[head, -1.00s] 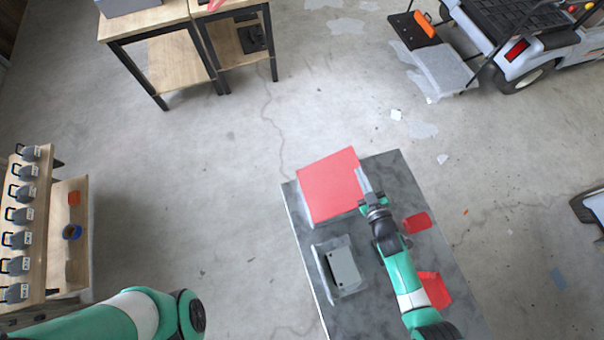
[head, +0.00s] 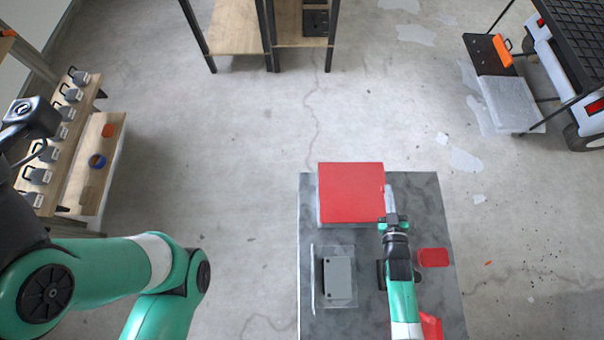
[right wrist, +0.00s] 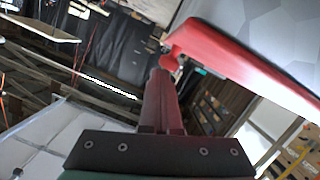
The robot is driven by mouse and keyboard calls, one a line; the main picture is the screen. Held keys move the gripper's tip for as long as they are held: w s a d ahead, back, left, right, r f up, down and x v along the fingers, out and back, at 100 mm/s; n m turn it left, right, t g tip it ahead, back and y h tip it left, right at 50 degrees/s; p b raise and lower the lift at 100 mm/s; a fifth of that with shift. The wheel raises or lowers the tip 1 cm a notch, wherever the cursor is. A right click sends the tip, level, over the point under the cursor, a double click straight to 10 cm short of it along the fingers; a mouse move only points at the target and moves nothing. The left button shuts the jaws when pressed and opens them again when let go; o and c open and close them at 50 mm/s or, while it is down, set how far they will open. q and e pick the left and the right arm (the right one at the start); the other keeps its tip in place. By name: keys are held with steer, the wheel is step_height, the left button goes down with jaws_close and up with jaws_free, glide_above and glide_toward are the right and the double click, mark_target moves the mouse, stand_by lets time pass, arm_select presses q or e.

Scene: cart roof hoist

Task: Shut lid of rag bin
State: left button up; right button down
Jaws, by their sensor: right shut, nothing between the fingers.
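The rag bin's flat red lid (head: 350,190) is at the back of the dark grey table in the head view. From above, it covers the bin body almost fully; I cannot tell whether it is fully down. My right gripper (head: 388,190) is shut and empty at the lid's right edge. In the right wrist view, my closed fingers (right wrist: 163,78) reach toward a red rim (right wrist: 235,55) with a small red tab; contact is unclear. My left arm bends in from the left, clear of the table; its gripper does not show clearly.
On the grey table (head: 445,210), a grey box in a clear tray (head: 320,290) lies in front of the bin. Red pieces (head: 433,257) lie right of my right arm. A wooden rack (head: 100,165) stands left, a white cart (head: 545,60) back right. Open floor lies between.

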steer(key=shift+s+f, duration=0.1)
steer(key=shift+f, duration=0.15)
step_height(320, 180, up, 4)
steer(key=p, duration=0.2)
steer(key=shift+p, duration=0.35)
steer(key=shift+s+a+r, duration=0.6)
steer(key=shift+s+r, duration=0.15)
steer(key=shift+r, duration=0.15)
steer(key=s+a+r+b, duration=0.6)
steer(key=s+r+b, duration=0.1)
steer(key=s, duration=0.3)
steer(key=shift+a+r, duration=0.3)
steer(key=shift+r, duration=0.1)
